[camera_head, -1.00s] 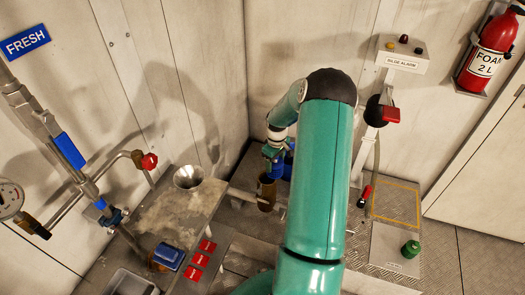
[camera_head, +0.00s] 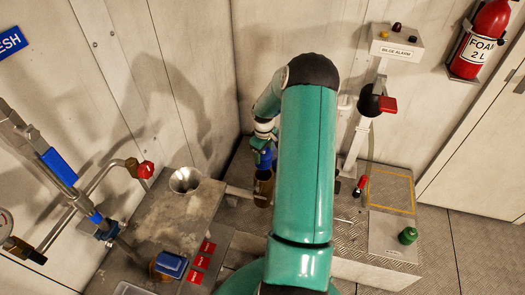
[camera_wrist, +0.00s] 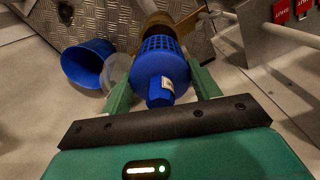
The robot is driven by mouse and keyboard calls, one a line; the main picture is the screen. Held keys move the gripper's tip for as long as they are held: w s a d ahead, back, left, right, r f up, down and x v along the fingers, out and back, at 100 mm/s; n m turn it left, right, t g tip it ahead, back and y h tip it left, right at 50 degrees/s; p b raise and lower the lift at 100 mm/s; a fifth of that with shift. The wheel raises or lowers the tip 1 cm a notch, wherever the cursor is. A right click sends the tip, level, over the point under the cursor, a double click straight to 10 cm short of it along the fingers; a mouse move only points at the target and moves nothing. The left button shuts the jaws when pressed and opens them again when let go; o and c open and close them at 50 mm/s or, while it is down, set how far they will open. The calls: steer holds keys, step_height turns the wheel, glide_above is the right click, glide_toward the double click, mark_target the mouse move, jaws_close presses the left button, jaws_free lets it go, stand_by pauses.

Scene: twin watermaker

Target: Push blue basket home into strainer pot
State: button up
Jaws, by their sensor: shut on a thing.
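The blue basket (camera_wrist: 160,62), with a perforated wall and a blue grip with a white tag, is between the two green fingers of my gripper (camera_wrist: 160,90) in the wrist view. My gripper is shut on it. The basket's far end lines up with the brown strainer pot (camera_wrist: 156,22); how deep it sits cannot be told. In the head view the brown pot (camera_head: 264,190) stands just below my gripper (camera_head: 263,160), partly covered by it, and my green arm hides the area to the right.
A blue bucket (camera_wrist: 85,62) and a clear round lid (camera_wrist: 117,72) lie left of the basket in the wrist view. A bench with a metal funnel (camera_head: 185,180) and red tags (camera_head: 202,262) is at left. A bilge alarm post (camera_head: 362,130) stands at right.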

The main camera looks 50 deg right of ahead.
mark_target(264, 169)
steer(key=shift+f, duration=2.7)
steer(key=shift+f, duration=2.65)
steer(key=o, duration=0.9)
steer(key=shift+d, duration=0.1)
step_height(264, 169, up, 14)
steer(key=shift+f, duration=0.15)
